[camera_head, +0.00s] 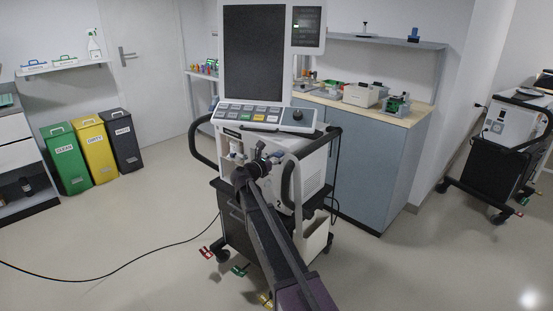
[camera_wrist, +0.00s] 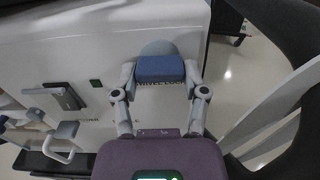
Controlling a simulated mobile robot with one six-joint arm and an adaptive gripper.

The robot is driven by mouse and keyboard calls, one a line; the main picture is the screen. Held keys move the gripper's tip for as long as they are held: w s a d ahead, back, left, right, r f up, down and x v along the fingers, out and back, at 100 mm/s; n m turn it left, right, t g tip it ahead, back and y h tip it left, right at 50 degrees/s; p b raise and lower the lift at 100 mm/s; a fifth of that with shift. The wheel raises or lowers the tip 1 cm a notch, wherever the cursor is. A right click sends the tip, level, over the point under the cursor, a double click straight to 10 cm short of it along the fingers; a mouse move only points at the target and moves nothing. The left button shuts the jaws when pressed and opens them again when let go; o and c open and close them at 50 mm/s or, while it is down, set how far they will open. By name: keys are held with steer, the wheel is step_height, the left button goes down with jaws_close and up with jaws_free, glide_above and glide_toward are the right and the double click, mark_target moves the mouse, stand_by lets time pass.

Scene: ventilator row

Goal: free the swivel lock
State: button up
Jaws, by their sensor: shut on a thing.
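The swivel lock is a blue block-like catch (camera_wrist: 160,68) on a grey rounded mount, on the white side panel of the ventilator cart. A partly covered label reading like "SWIVEL LOCK" sits just below it in the wrist view. My gripper (camera_wrist: 161,76) has one finger on each side of the blue catch and is shut on it. In the head view my arm reaches to the front of the ventilator (camera_head: 312,172), below its keypad panel.
A black handle curves along the wrist view's right edge (camera_wrist: 290,35). Left of the lock are a grey latch (camera_wrist: 62,97) and white fittings (camera_wrist: 62,142). Coloured pedals (camera_head: 239,270) sit low on the cart. A cable (camera_head: 120,268) crosses the floor at left. A second cart (camera_head: 500,140) stands right.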

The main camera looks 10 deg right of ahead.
steer(key=m, duration=0.4)
steer(key=shift+w, duration=0.1)
steer(key=m, duration=0.4)
steer(key=shift+a+r, duration=0.1)
steer(key=m, duration=0.4)
steer(key=shift+w, duration=0.1)
steer(key=shift+r+m, duration=0.1)
steer(key=shift+m, duration=2.1)
steer(key=o, duration=1.2)
steer(key=shift+c, duration=0.2)
